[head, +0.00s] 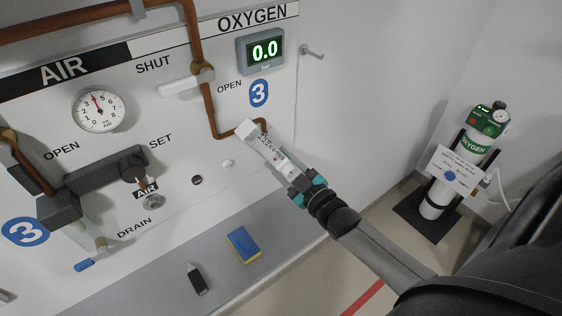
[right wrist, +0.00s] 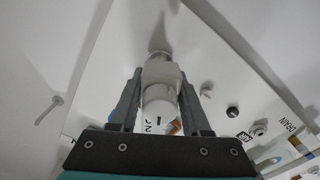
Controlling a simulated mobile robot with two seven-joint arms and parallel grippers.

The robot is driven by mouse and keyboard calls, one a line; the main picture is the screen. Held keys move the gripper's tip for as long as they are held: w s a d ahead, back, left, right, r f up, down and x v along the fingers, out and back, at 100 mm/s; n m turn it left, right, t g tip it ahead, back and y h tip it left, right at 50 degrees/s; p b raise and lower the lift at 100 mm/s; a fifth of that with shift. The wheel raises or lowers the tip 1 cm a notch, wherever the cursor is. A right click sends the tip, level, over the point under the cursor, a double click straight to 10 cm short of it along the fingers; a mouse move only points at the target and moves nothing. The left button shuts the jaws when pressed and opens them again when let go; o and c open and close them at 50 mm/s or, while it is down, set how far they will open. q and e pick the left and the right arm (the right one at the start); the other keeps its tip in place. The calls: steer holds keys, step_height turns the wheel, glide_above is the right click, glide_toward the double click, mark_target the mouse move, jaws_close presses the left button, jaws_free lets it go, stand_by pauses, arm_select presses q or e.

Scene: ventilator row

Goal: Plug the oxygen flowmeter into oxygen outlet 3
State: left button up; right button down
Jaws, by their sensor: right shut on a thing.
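The oxygen flowmeter (head: 267,147) is a pale tube with scale markings and a white block at its upper end. My right gripper (head: 304,188) is shut on its lower part, in front of the panel's right side. In the right wrist view the flowmeter (right wrist: 160,82) stands between the two fingers of the right gripper (right wrist: 159,110). Its far end points toward a blurred grey shape. The blue number 3 sign (head: 259,93) of the oxygen side is above it. Oxygen outlet 3 cannot be made out; the flowmeter covers the panel there. I cannot tell whether they touch. My left gripper is not in view.
A copper pipe (head: 213,115) bends toward the flowmeter's top. A display (head: 265,51) reads 0.0. The air regulator (head: 100,172) juts out at left. A yellow-blue sponge (head: 243,245) and a black item (head: 197,280) lie on the grey ledge. An oxygen cylinder (head: 474,160) stands at right.

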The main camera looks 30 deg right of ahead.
steer(key=shift+r, duration=0.1)
steer(key=shift+c, duration=1.4)
jaws_free()
steer(key=shift+s+f, duration=0.1)
steer(key=shift+f, duration=0.1)
steer(key=shift+s, duration=0.3)
steer(key=s+d, duration=0.1)
steer(key=s, duration=1.3)
steer(key=shift+s+r, duration=0.15)
steer(key=shift+s, duration=0.05)
steer(key=shift+d, duration=0.1)
